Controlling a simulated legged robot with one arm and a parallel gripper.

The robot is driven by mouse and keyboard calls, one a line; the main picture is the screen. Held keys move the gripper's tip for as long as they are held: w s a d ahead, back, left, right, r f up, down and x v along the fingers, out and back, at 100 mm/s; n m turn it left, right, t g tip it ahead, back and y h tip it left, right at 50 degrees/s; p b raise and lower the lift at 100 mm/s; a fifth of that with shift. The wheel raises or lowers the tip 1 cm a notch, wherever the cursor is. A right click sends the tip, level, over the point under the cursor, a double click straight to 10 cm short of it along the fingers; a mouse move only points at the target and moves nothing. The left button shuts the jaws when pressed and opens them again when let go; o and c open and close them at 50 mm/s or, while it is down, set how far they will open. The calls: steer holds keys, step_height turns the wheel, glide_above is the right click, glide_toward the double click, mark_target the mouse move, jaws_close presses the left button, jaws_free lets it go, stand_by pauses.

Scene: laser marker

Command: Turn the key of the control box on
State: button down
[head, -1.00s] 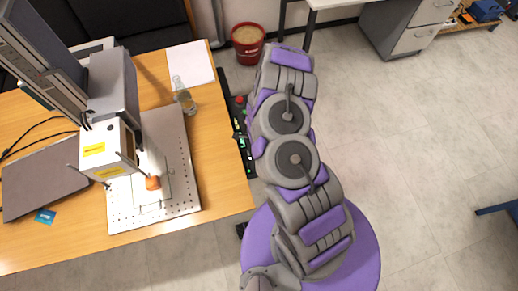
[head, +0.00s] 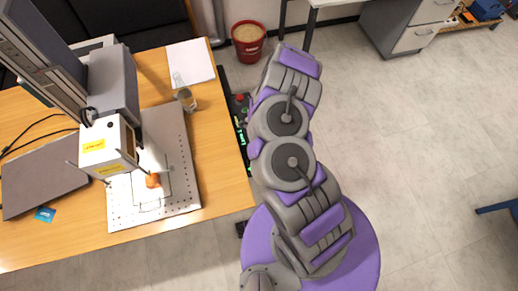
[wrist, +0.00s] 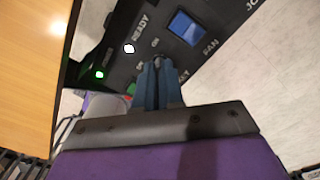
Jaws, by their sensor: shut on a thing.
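The black control box (head: 239,110) stands beside the right edge of the table, partly hidden behind my arm in the head view. It also shows in the wrist view (wrist: 205,62), with READY and FAN labels, lit white and green lights and a blue switch (wrist: 187,27). My gripper (wrist: 158,66) is at the panel, its blue-grey fingers close together near the ON label. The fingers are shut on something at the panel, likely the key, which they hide. The key's angle cannot be made out.
The wooden table (head: 225,185) carries the laser marker (head: 112,145), with an orange piece (head: 153,180) on its plate, a glass (head: 187,100) and paper (head: 190,62). A red bucket (head: 248,42) stands behind the box.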

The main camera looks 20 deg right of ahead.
steer(key=shift+w+r, duration=0.1)
steer(key=shift+w, duration=0.1)
steer(key=c, duration=1.3)
jaws_free()
steer(key=shift+s+a, duration=0.1)
steer(key=shift+o, duration=0.2)
step_height(320, 180, up, 17)
steer(key=p, duration=0.4)
steer(key=shift+r, duration=0.1)
